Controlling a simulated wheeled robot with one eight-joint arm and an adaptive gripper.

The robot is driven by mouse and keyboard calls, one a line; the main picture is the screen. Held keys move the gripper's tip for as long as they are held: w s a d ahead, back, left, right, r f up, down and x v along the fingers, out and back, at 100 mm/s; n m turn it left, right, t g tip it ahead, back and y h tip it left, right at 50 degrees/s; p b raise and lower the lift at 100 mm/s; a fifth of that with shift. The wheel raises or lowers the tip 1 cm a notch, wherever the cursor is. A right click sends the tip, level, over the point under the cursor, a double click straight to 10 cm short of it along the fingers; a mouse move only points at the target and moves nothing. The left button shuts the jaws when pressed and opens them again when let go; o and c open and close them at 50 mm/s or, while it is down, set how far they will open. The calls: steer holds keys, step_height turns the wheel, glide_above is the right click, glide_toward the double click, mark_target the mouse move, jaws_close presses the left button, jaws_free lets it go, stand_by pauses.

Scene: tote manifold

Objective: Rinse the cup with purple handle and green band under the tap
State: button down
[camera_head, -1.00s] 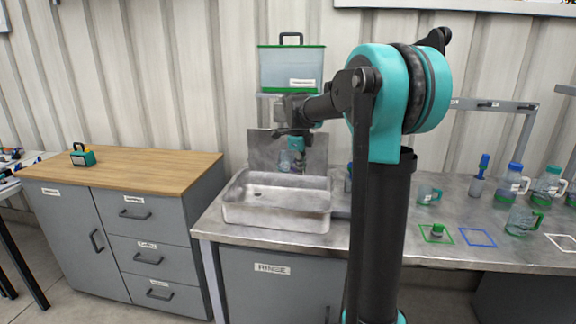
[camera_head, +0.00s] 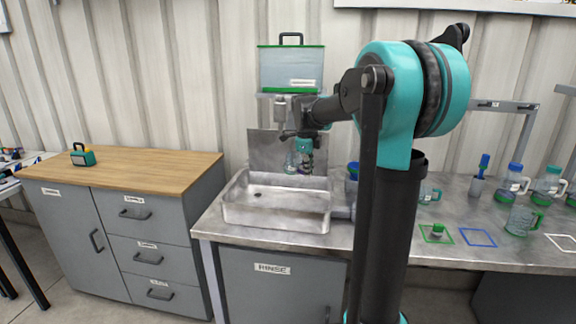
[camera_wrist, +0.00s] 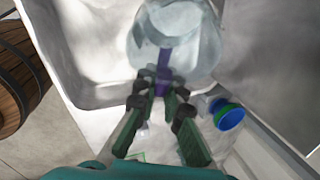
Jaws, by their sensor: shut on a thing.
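My gripper (camera_wrist: 158,82) is shut on the purple handle (camera_wrist: 164,62) of a clear cup (camera_wrist: 178,32) in the wrist view. In the head view the cup (camera_head: 291,162) is held above the back of the metal sink (camera_head: 275,218), below and close to the grey tap (camera_head: 281,106). My gripper (camera_head: 304,152) is at its right side. I cannot make out a green band on the cup. I cannot tell whether water is running.
A clear tank (camera_head: 290,68) with a green lid is on the wall above. A blue-topped item (camera_head: 353,168) stands right of the sink, partly behind my arm. Mugs and bottles (camera_head: 515,182) stand on the right counter. The wooden top (camera_head: 140,170) at left is mostly clear.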

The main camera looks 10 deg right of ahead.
steer(key=shift+s+d, duration=0.35)
steer(key=shift+s, duration=0.4)
steer(key=shift+s+d, duration=0.4)
steer(key=shift+s, duration=0.35)
steer(key=shift+s+d, duration=0.35)
steer(key=shift+s, duration=0.4)
steer(key=s+d+r, duration=0.2)
steer(key=s+r, duration=0.2)
steer(key=shift+s, duration=0.25)
steer(key=shift+d, duration=0.1)
stand_by(0.5)
